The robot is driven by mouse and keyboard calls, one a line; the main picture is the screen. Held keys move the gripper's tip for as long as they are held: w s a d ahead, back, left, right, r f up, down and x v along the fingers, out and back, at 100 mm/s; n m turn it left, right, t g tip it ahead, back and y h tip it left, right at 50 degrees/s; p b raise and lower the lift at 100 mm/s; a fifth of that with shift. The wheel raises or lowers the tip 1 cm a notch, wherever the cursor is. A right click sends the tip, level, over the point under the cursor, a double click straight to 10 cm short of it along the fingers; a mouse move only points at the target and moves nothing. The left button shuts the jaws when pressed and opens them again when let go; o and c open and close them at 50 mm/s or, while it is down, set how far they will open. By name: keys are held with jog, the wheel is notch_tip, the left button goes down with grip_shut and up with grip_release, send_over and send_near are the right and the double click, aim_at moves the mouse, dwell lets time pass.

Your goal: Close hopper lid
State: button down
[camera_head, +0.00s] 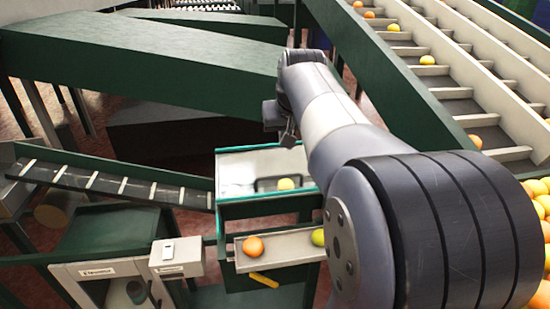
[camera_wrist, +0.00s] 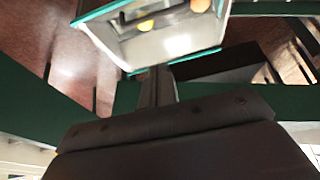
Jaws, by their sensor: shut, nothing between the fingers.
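The hopper (camera_head: 222,204) is a green-framed box with a pale interior, left of my arm in the head view. A clear lid with teal edges (camera_head: 240,169) and a dark handle (camera_head: 268,185) shows at its top; I cannot tell its exact angle. A yellow fruit (camera_head: 285,184) shows through or behind it. In the wrist view, the lid's teal edge (camera_wrist: 175,60), the handle (camera_wrist: 122,18) and fruit (camera_wrist: 145,25) are at the top. My gripper (camera_wrist: 157,72) is shut and empty, its tips near that edge; contact is unclear. The fingertips are unclear in the head view.
A tray (camera_head: 285,246) below the hopper holds an orange fruit (camera_head: 253,246) and a yellow-green fruit (camera_head: 318,237). A slatted conveyor (camera_head: 115,183) comes in at left. A fruit ramp (camera_head: 470,105) and large green beams (camera_head: 140,60) stand behind. A white cabinet (camera_head: 100,270) is at lower left.

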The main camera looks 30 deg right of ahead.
send_over(280, 177)
jog(key=f, duration=0.8)
jog(key=shift+w+d+f+p, duration=0.1)
jog(key=shift+w+f+p, duration=0.2)
jog(key=shift+p, duration=0.05)
jog(key=shift+s+f, duration=0.2)
jog(key=shift+f, duration=0.35)
jog(key=shift+s+f, duration=0.15)
jog(key=shift+f, duration=0.35)
jog(key=shift+s+f, duration=0.15)
jog(key=shift+f, duration=0.55)
jog(key=shift+f, duration=0.2)
